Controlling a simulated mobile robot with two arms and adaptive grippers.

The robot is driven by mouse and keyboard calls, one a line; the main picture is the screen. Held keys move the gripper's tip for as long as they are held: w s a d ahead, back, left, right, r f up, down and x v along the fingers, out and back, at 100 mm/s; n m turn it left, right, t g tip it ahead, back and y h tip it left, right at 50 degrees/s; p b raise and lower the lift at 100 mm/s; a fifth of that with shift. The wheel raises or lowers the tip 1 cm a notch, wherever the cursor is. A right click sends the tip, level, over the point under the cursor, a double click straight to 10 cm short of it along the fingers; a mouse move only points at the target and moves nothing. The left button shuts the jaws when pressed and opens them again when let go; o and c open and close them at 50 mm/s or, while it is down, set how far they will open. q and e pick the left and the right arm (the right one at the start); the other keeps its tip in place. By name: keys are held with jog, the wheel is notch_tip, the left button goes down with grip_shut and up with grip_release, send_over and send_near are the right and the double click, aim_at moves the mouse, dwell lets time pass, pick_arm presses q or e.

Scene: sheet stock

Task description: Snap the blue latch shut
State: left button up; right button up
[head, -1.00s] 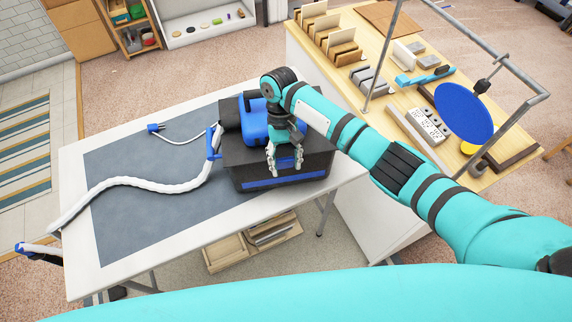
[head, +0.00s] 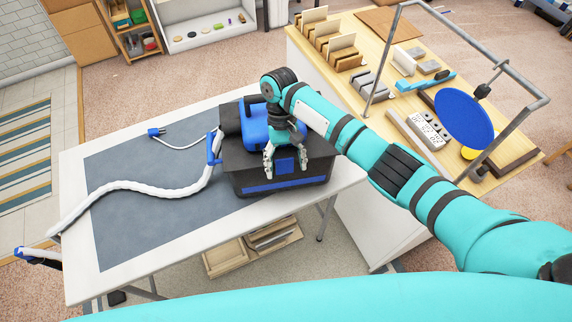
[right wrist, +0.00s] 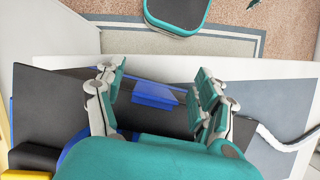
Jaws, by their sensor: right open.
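The blue latch (head: 285,165) is a small blue square on the near side of a black case (head: 238,162) with a blue top, which stands on the table. My right gripper (head: 284,172) is open in front of the case, with its fingers on either side of the latch and nothing held. The right wrist view shows the latch (right wrist: 153,94) between the spread fingers (right wrist: 158,95), apart from both. I cannot tell whether the latch lies fully flat. My left gripper is not in view.
A white hose (head: 130,187) joins the case's left side and crosses the table's grey mat (head: 150,220). A blue plug (head: 156,132) lies behind it. A wooden bench (head: 400,108) with metal frame and sheet pieces stands at right.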

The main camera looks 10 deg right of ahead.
jog(key=v, duration=1.1)
jog(key=shift+w, duration=0.1)
